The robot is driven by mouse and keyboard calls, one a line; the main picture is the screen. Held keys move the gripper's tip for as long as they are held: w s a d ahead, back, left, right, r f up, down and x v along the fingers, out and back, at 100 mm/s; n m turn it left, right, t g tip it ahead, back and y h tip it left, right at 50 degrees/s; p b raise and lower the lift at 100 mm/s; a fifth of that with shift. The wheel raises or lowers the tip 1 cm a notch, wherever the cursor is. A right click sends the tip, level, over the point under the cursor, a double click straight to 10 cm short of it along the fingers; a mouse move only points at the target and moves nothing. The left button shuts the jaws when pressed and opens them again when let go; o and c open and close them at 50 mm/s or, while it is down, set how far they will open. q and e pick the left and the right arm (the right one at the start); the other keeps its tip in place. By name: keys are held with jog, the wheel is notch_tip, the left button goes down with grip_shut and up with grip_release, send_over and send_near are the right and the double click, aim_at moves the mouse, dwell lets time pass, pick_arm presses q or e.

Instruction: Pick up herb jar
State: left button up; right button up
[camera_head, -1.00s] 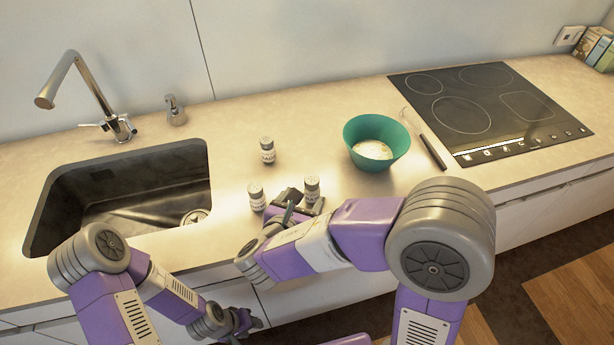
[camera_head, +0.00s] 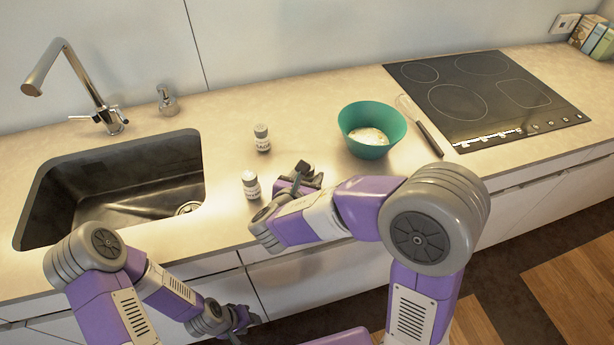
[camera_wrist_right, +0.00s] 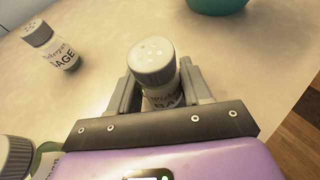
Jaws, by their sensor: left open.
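A small herb jar (camera_wrist_right: 153,66) with a grey, holed cap stands between the fingers of my right gripper (camera_wrist_right: 160,92) in the right wrist view. The fingers lie close against both sides of its body, and its label is partly hidden. In the head view my right gripper (camera_head: 299,181) is over the counter, and the jar is mostly hidden there. A second jar (camera_head: 251,185) stands just left of it. A third jar (camera_head: 262,138) stands further back. One neighbouring jar labelled SAGE (camera_wrist_right: 52,46) shows in the wrist view. My left gripper (camera_head: 243,318) is open, low in front of the cabinets.
A green bowl (camera_head: 371,129) with pale contents stands to the right of the jars, with a whisk (camera_head: 422,126) beside it. A black cooktop (camera_head: 487,98) lies further right. A sink (camera_head: 125,190) is at the left. The counter behind the jars is clear.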

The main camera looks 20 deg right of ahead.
jog(key=c, duration=0.5)
notch_tip(320, 180, up, 10)
jog(key=p, duration=0.4)
